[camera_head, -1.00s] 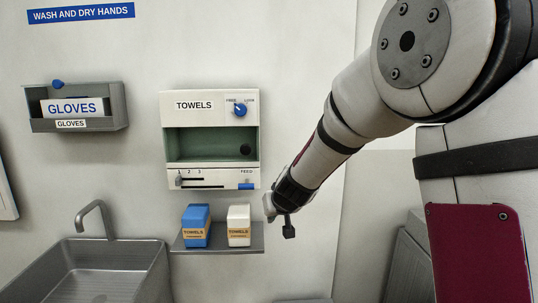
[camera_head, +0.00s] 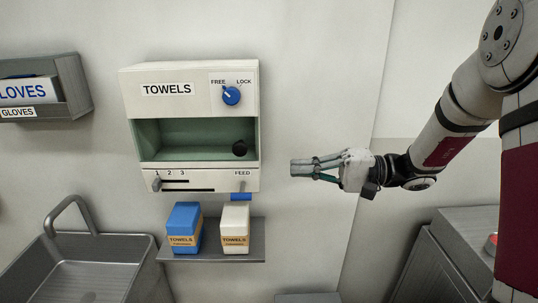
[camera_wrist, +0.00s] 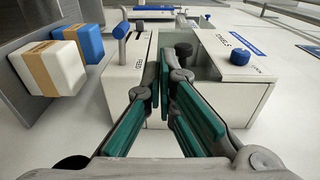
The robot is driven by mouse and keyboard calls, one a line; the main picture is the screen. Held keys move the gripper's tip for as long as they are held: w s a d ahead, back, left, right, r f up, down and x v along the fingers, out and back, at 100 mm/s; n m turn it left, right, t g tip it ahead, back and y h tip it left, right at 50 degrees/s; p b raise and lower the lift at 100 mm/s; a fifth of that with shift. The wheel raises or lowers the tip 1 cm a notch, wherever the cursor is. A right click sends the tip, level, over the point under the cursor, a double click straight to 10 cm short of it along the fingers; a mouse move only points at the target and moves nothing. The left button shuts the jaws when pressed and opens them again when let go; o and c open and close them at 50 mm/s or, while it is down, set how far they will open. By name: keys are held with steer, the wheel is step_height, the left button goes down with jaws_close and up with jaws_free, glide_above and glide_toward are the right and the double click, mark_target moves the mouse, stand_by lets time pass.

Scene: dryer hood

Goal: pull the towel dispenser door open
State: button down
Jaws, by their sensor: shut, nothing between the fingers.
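The white towel dispenser (camera_head: 190,84) hangs on the wall, left of centre in the head view. Its middle is a recessed green front (camera_head: 180,138) with a round black knob (camera_head: 240,148) at the right. A blue dial (camera_head: 231,96) above is turned toward FREE. My gripper (camera_head: 293,168) is to the right of the dispenser, fingers pointing left, apart from it. In the wrist view, my gripper (camera_wrist: 165,72) has its green-padded fingers shut and empty. Beyond the fingertips are the black knob (camera_wrist: 183,49) and the white dispenser (camera_wrist: 240,85), seen sideways.
A shelf (camera_head: 213,256) below holds a blue towel box (camera_head: 185,227) and a white towel box (camera_head: 235,227). A small lever (camera_head: 157,184) sits at the dispenser's lower left. A sink (camera_head: 85,270) is lower left, a glove holder (camera_head: 70,90) upper left. The wall right of the dispenser is bare.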

mark_target(256, 167)
steer(key=a, duration=0.3)
steer(key=a+p, duration=0.1)
steer(key=a, duration=0.2)
steer(key=w+a+p, duration=0.1)
steer(key=a, duration=0.2)
steer(key=shift+a+r, duration=0.1)
steer(key=shift+a, duration=0.3)
stand_by(1.4)
